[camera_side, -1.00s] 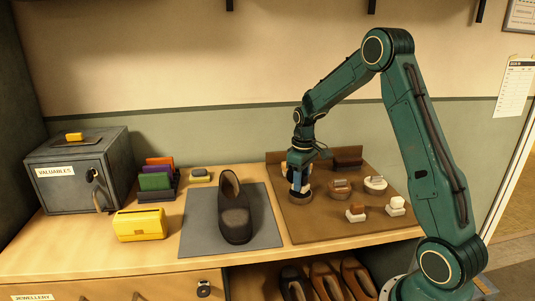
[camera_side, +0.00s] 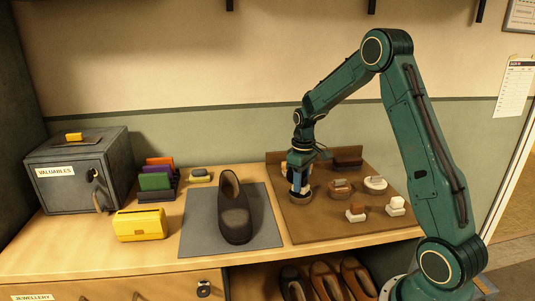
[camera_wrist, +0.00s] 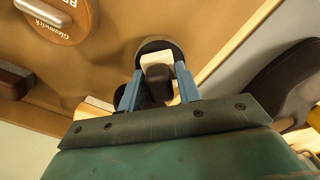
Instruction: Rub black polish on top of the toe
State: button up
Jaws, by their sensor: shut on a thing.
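The dark shoe (camera_side: 234,215) rests on a grey mat (camera_side: 265,235), toe toward the camera; part of it shows at the right of the wrist view (camera_wrist: 282,82). My gripper (camera_side: 298,190) is over the left part of the brown board, to the right of the shoe. Its blue fingers are shut on a dauber with a dark knob (camera_wrist: 157,74) and a pale part. A round dark tin (camera_wrist: 150,46) is at the fingertips. The fingers hide much of the dauber, and I cannot tell whether it touches the tin's contents.
The brown board (camera_side: 315,230) holds a brown tin (camera_side: 340,188), a pale-topped tin (camera_side: 375,184), two small daubers (camera_side: 356,212) (camera_side: 396,206) and a brush (camera_side: 347,160). Left of the mat are a yellow box (camera_side: 141,224), a coloured rack (camera_side: 158,182) and a grey safe (camera_side: 82,170).

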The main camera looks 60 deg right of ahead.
jog(key=shift+f, duration=0.45)
dwell(1.6)
jog(key=shift+r, duration=3.6)
jog(key=shift+a, duration=0.15)
jog(key=shift+w+a+f, duration=0.15)
jog(key=shift+w+a, duration=0.1)
jog(key=shift+a, duration=0.35)
jog(key=a, duration=0.6)
jog(key=w+a+f, duration=0.1)
jog(key=a, duration=0.6)
jog(key=a+f, duration=0.1)
jog(key=a, duration=0.6)
jog(key=shift+w+a+f, duration=0.2)
jog(key=shift+w+a, duration=0.05)
jog(key=shift+w, duration=0.1)
jog(key=w+a+r, duration=0.4)
jog(key=w+r, duration=0.2)
jog(key=shift+a+r, duration=0.15)
jog(key=shift+a, duration=0.2)
